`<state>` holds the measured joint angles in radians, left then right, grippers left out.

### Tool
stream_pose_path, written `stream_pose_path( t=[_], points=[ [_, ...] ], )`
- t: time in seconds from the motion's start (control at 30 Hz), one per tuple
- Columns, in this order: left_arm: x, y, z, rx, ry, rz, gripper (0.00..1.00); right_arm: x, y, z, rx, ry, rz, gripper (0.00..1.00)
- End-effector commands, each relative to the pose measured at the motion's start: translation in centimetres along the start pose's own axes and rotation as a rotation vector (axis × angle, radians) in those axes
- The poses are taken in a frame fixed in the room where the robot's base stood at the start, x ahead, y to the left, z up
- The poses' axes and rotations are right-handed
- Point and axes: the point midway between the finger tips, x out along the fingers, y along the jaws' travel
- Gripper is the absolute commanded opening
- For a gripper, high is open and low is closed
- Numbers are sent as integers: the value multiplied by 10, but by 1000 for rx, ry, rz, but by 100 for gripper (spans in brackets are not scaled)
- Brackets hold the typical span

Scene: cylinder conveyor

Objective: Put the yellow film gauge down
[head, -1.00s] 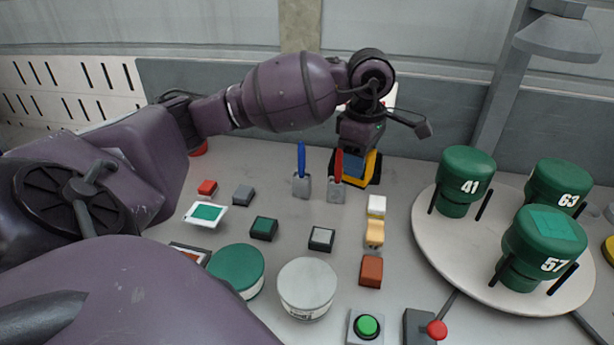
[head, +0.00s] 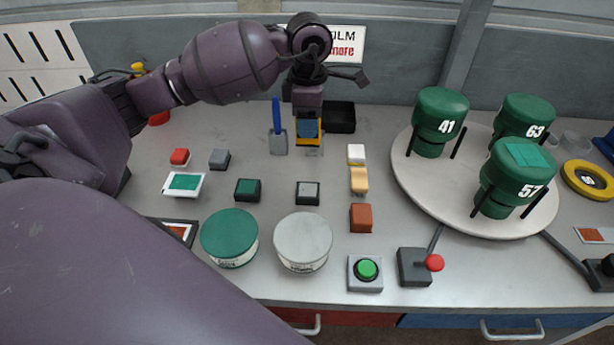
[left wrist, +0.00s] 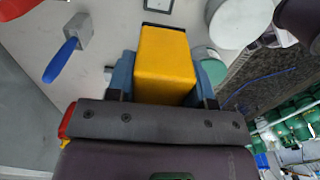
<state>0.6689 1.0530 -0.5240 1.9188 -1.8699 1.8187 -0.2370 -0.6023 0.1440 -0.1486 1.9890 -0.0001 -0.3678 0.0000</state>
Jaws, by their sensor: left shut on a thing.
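My left gripper (head: 307,130) is shut on the yellow film gauge (head: 318,136), over the back of the table just right of the blue-handled scraper (head: 278,130). In the left wrist view the gauge is a yellow block (left wrist: 165,62) between the two blue fingers of my left gripper (left wrist: 166,80). In the head view the gripper covers most of the gauge, and I cannot tell whether it touches the table. My right gripper is not in view.
A black tray (head: 340,118) stands just right of the gripper. The blue scraper handle also shows in the left wrist view (left wrist: 62,60), with a red handle (left wrist: 14,8) at its corner. A turntable (head: 425,188) with green canisters stands right. Small blocks (head: 307,193) lie in front.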

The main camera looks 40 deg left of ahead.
Motion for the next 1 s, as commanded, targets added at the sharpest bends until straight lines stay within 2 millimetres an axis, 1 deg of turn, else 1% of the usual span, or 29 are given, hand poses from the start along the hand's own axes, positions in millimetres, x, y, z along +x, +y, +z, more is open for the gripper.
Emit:
stream_pose_path(
  t=[0.03, 0.4, 0.53, 0.77, 1.0],
  points=[
    [12, -1, 0, -1, 1, -4, 29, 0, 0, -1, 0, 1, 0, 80],
    [90, -1, 0, 1, 0, -2, 29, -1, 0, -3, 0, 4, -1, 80],
    [106, 0, 0, 1, 0, -1, 29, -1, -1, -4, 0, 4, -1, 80],
    [118, 0, 0, 2, 0, 1, 29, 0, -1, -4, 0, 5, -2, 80],
    [150, 0, 0, 0, 0, -2, 29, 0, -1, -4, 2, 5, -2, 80]
  ],
)
